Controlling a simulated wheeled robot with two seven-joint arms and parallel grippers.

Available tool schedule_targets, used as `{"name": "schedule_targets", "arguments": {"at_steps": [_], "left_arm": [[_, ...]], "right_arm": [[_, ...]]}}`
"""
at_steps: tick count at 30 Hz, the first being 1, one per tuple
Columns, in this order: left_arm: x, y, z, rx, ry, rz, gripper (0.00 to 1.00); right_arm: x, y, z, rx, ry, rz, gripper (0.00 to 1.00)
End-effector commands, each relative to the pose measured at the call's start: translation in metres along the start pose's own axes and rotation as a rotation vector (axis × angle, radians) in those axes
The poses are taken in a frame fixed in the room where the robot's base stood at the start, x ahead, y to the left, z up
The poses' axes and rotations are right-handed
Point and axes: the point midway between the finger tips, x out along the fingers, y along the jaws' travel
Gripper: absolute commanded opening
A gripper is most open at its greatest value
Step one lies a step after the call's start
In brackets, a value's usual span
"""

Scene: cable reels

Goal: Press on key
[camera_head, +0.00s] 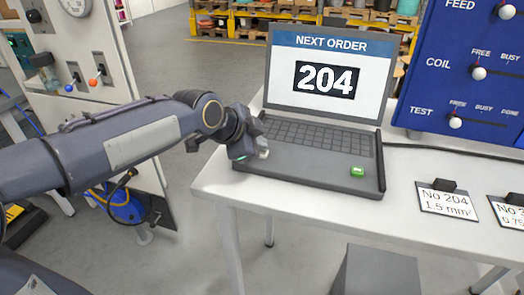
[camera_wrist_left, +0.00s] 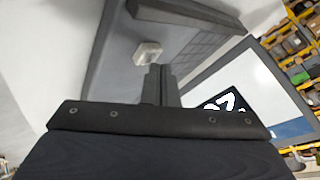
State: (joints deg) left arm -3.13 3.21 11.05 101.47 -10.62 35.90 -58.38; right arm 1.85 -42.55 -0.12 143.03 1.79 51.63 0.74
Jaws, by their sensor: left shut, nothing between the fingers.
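A laptop (camera_head: 310,172) stands open on the white table. Its screen (camera_head: 328,78) reads "NEXT ORDER 204". A green key (camera_head: 357,171) sits on the right front of the laptop's deck. A pale, whitish key (camera_wrist_left: 147,53) sits near the deck's left front; in the head view only a small pale patch (camera_head: 263,153) shows beside my gripper. My left gripper (camera_head: 257,150) is shut and empty, low over the left of the deck. In the left wrist view its fingertips (camera_wrist_left: 158,69) are right by the pale key; I cannot tell whether they touch it. My right gripper is not in view.
A blue panel (camera_head: 440,85) with FEED, COIL and TEST levers stands at the right. Label cards, one reading No 204 (camera_head: 447,198), lie right of the laptop. A grey panel with switches (camera_head: 100,100) stands at the left. The deck between the two keys is clear.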

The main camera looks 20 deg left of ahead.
Motion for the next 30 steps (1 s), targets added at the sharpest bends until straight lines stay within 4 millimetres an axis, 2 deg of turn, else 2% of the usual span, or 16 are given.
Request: {"name": "schedule_targets", "arguments": {"at_steps": [7, 30], "left_arm": [[0.0063, 0.0046, 0.0046, 0.000, 0.000, 0.000, 0.00], [-0.0001, 0.0002, 0.0002, 0.000, -0.001, 0.001, 0.00]], "right_arm": [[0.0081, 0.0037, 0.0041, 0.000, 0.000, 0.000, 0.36], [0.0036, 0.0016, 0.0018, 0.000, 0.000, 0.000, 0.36]]}}
